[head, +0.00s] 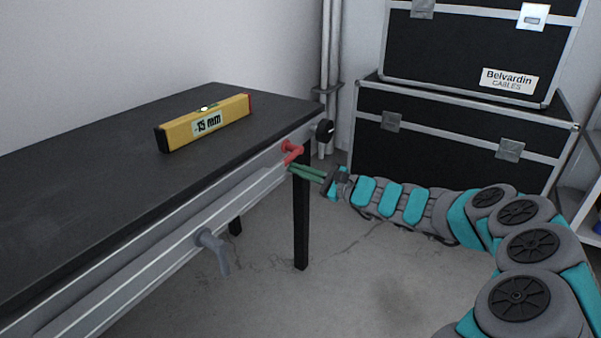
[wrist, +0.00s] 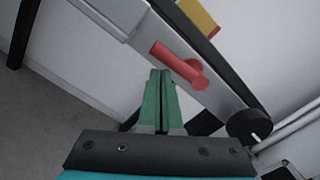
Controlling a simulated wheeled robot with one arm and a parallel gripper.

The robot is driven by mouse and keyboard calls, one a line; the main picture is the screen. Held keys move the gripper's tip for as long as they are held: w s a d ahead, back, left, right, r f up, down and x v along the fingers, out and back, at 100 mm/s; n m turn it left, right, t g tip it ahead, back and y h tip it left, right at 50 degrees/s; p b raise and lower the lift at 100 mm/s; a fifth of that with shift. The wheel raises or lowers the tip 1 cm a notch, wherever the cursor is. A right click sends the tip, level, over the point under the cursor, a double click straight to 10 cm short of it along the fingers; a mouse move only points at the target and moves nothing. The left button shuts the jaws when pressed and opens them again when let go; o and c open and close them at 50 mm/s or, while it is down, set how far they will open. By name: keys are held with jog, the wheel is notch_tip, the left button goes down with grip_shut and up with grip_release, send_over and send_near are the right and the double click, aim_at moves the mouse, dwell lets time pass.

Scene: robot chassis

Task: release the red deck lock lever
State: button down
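The red deck lock lever (head: 292,151) is on the side rail near the far right end of the black-topped table. In the wrist view the red lever (wrist: 181,64) is a short bar with a round hub, lying slanted along the rail. My gripper (head: 291,169) reaches in from the right, just below the lever. In the wrist view my gripper's green fingers (wrist: 161,72) are together with nothing between them. Their tips point at the rail just below the lever and look apart from it.
A black knob (head: 324,131) is at the rail's end, and a grey lever (head: 214,250) hangs from the nearer rail. Black cases (head: 450,140) stand behind my arm. Open floor lies in front.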

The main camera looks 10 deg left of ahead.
jog(key=shift+s+r, duration=0.15)
jog(key=shift+r, duration=0.15)
dwell(0.4)
jog(key=s+d+f+b, duration=0.1)
jog(key=s+d+f, duration=0.1)
jog(key=d, duration=0.3)
jog(key=s+d+f+b, duration=0.1)
jog(key=d+f, duration=0.1)
jog(key=d, duration=0.3)
jog(key=shift+s+f+b, duration=0.25)
jog(key=shift+s+b, duration=0.1)
jog(key=shift+b, duration=0.05)
